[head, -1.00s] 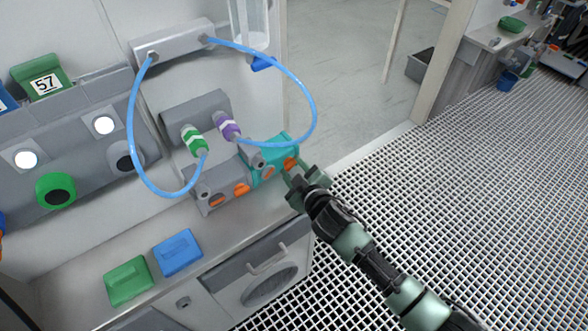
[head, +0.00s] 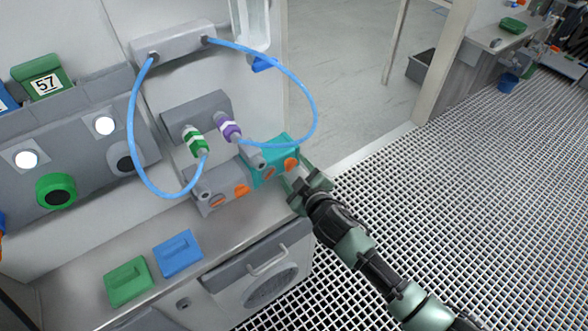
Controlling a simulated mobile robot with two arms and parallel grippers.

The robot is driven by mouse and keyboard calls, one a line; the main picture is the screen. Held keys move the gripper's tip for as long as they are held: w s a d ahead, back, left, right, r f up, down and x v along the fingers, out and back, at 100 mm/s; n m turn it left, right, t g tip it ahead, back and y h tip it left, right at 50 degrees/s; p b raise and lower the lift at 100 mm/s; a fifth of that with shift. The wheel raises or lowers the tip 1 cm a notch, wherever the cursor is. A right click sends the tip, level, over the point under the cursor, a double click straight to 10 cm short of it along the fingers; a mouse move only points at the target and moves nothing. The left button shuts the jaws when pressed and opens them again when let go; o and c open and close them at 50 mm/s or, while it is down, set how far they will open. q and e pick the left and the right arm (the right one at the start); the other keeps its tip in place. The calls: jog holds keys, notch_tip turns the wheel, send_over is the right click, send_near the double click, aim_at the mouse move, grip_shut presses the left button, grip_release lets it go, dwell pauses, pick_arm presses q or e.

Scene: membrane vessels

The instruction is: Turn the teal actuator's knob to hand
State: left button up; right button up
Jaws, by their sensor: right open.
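The teal actuator (head: 277,162) is a small box at the right end of the bench, with orange parts on its front. The orange knob (head: 291,164) is on its right side and shows clearly. My right gripper (head: 298,176) is open just right of and below the knob, close to it; I cannot tell whether a finger touches. My left gripper is not in view.
A grey actuator (head: 221,195) with orange parts stands left of the teal one. Blue tubes (head: 308,90) loop above, near green and purple connectors (head: 229,127). A green block (head: 128,281) and a blue block (head: 178,253) lie on the bench.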

jog(key=v, duration=0.7)
jog(key=shift+r, duration=0.1)
